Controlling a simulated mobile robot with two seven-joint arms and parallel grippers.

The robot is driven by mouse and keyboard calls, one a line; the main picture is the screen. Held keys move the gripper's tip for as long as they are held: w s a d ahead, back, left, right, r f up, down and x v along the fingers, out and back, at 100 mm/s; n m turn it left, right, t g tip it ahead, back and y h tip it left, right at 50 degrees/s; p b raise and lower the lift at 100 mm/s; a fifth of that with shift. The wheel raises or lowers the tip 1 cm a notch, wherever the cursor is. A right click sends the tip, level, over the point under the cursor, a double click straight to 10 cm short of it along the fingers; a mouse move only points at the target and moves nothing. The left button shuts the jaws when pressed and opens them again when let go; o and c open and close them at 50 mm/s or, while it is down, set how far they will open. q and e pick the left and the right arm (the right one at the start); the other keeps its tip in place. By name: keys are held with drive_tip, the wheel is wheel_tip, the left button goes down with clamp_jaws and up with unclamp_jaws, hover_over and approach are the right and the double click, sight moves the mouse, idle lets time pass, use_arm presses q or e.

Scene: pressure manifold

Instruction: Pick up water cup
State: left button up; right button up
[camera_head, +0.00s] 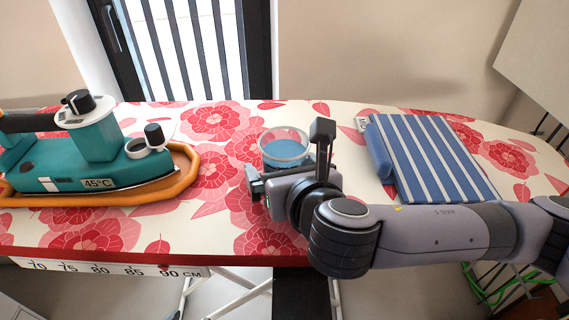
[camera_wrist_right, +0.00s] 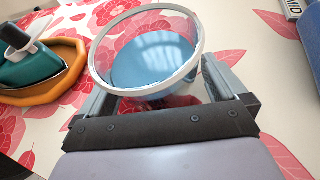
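The water cup (camera_head: 284,149) is a clear round cup with a pale rim and blue water in it, on the floral ironing board. It also shows in the right wrist view (camera_wrist_right: 150,60), close in front of the palm. My right gripper (camera_head: 281,172) is at the near side of the cup, low over the board. Its fingers are spread wide, one on each side of the cup's lower part. I cannot tell whether either finger touches it. My left gripper is not in view.
A teal, boat-shaped iron (camera_head: 92,150) on an orange stand is at the left of the ironing board (camera_head: 60,225). A folded blue-and-white striped cloth (camera_head: 432,155) lies to the right. The board is clear between iron and cup. A wall stands behind.

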drive_tip(key=c, duration=1.1)
drive_tip(key=shift+o, duration=0.2)
drive_tip(key=shift+r, duration=0.25)
wheel_tip(320, 180, up, 15)
drive_tip(key=p, duration=0.2)
drive_tip(key=shift+p, duration=0.35)
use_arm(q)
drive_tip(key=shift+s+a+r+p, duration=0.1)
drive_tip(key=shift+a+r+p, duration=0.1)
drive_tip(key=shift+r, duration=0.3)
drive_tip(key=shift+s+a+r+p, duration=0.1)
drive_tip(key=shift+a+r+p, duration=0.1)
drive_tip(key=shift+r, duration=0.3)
use_arm(e)
drive_tip(key=shift+r, duration=2.3)
